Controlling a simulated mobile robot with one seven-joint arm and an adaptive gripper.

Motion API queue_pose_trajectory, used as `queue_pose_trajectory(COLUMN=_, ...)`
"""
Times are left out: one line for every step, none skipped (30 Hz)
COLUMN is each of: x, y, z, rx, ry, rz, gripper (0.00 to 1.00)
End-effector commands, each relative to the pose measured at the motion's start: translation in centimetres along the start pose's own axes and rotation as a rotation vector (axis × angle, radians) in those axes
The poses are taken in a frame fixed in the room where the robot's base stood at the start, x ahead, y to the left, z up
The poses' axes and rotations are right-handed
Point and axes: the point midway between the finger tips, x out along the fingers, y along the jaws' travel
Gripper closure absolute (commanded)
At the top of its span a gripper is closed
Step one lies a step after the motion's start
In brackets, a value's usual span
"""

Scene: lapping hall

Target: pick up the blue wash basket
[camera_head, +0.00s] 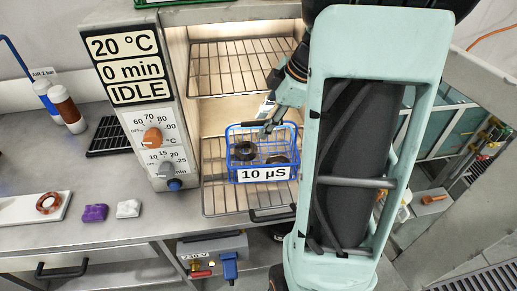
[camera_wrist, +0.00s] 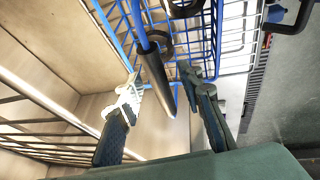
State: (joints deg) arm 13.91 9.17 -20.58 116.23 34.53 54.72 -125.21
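The blue wash basket (camera_head: 231,160) stands on the lower wire rack of the open cabinet. It is a blue wire basket with a "10 µS" label on its front and dark rings inside. Its dark handle grip (camera_head: 258,123) is at the top. My gripper (camera_head: 270,114) is just above and behind the basket, at the handle. In the wrist view my gripper (camera_wrist: 160,90) is open, with the dark handle grip (camera_wrist: 155,75) between its fingers. Neither finger clearly touches the grip. Basket wires (camera_wrist: 211,40) show beyond it.
The cabinet's upper wire rack (camera_head: 235,70) is empty above the basket. The control panel (camera_head: 140,90) reads 20 °C, 0 min, IDLE. The bench at left holds bottles (camera_head: 66,104), a black grate (camera_head: 108,136), a purple piece (camera_head: 94,213) and a ring on a white plate (camera_head: 25,209).

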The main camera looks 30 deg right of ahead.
Motion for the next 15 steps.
queue_pose_trajectory(x=0.33, y=-0.03, z=-0.03, rx=0.001, ry=0.001, rz=-0.001, gripper=0.66)
queue_pose_trajectory(x=0.43, y=-0.01, z=-0.03, rx=0.001, ry=0.0, rz=0.0, gripper=0.66)
queue_pose_trajectory(x=0.49, y=0.02, z=-0.02, rx=0.001, ry=0.0, rz=0.001, gripper=0.66)
queue_pose_trajectory(x=0.51, y=0.02, z=-0.01, rx=0.001, ry=0.0, rz=0.002, gripper=0.66)
queue_pose_trajectory(x=0.5, y=0.03, z=-0.01, rx=0.001, ry=0.0, rz=0.002, gripper=0.66)
queue_pose_trajectory(x=0.49, y=0.03, z=-0.01, rx=0.001, ry=0.0, rz=0.002, gripper=0.66)
queue_pose_trajectory(x=0.49, y=0.03, z=-0.01, rx=0.001, ry=0.0, rz=0.002, gripper=0.66)
queue_pose_trajectory(x=0.48, y=0.02, z=0.0, rx=0.001, ry=0.0, rz=0.002, gripper=0.66)
queue_pose_trajectory(x=0.48, y=0.02, z=0.0, rx=0.001, ry=0.0, rz=0.002, gripper=0.68)
queue_pose_trajectory(x=0.47, y=0.02, z=0.0, rx=0.001, ry=0.0, rz=0.002, gripper=0.71)
queue_pose_trajectory(x=0.47, y=0.02, z=0.0, rx=0.001, ry=0.0, rz=0.002, gripper=0.74)
queue_pose_trajectory(x=0.47, y=0.02, z=0.0, rx=0.001, ry=0.0, rz=0.002, gripper=0.79)
queue_pose_trajectory(x=0.46, y=0.02, z=0.0, rx=0.001, ry=0.0, rz=0.002, gripper=0.82)
queue_pose_trajectory(x=0.46, y=0.02, z=0.0, rx=0.001, ry=0.0, rz=0.002, gripper=0.85)
queue_pose_trajectory(x=0.46, y=0.02, z=0.0, rx=0.001, ry=0.0, rz=0.001, gripper=0.9)
